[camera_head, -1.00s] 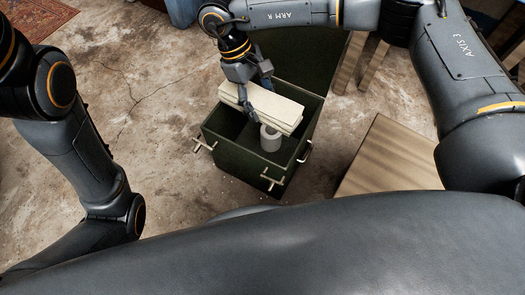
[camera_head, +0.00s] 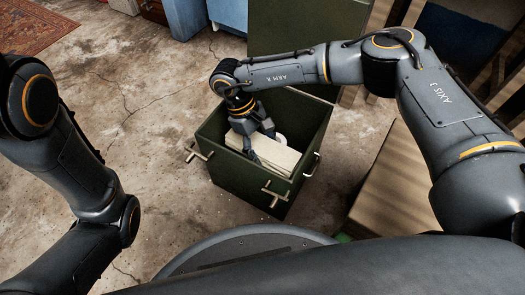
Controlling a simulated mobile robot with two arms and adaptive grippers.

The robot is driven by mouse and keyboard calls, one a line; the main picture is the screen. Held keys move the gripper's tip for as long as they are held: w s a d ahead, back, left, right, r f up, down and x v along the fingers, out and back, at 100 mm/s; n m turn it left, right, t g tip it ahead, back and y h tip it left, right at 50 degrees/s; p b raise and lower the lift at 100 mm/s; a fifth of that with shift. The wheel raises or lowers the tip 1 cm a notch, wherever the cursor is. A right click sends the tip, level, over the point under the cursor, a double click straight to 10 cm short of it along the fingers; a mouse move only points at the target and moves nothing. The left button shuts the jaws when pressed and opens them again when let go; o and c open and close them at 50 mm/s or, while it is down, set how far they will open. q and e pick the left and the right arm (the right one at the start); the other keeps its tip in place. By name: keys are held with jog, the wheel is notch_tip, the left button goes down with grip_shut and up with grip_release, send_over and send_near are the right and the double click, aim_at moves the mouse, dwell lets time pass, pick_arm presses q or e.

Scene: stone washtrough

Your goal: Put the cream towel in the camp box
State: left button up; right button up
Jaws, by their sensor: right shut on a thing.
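The cream towel (camera_head: 272,155) is a folded, flat stack. It is inside the mouth of the green camp box (camera_head: 236,172), near the front wall, and looks lower than the rim. My right gripper (camera_head: 257,150) reaches down into the box from above and is shut on the towel; its fingertips are partly hidden. I cannot tell whether the towel touches the box floor. A pale round item (camera_head: 281,139) in the box shows only partly behind the towel. My left arm is at the left edge; its gripper is out of view.
The box's green lid (camera_head: 305,28) stands open at the back. Pale handles (camera_head: 198,153) stick out of the box's sides. A wooden surface (camera_head: 392,190) is close on the right. The concrete floor to the left is clear, with a red rug (camera_head: 32,38) farther off.

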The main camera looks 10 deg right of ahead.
jog(key=shift+f, duration=0.2)
jog(key=shift+f+b, duration=0.45)
jog(key=shift+f, duration=0.2)
jog(key=o, duration=1.2)
jog(key=shift+o, duration=0.2)
jog(key=shift+r, duration=0.15)
jog(key=shift+r+p, duration=0.3)
jog(key=shift+p, duration=0.1)
jog(key=p+v, duration=0.6)
jog(key=v, duration=0.6)
jog(key=shift+r, duration=0.2)
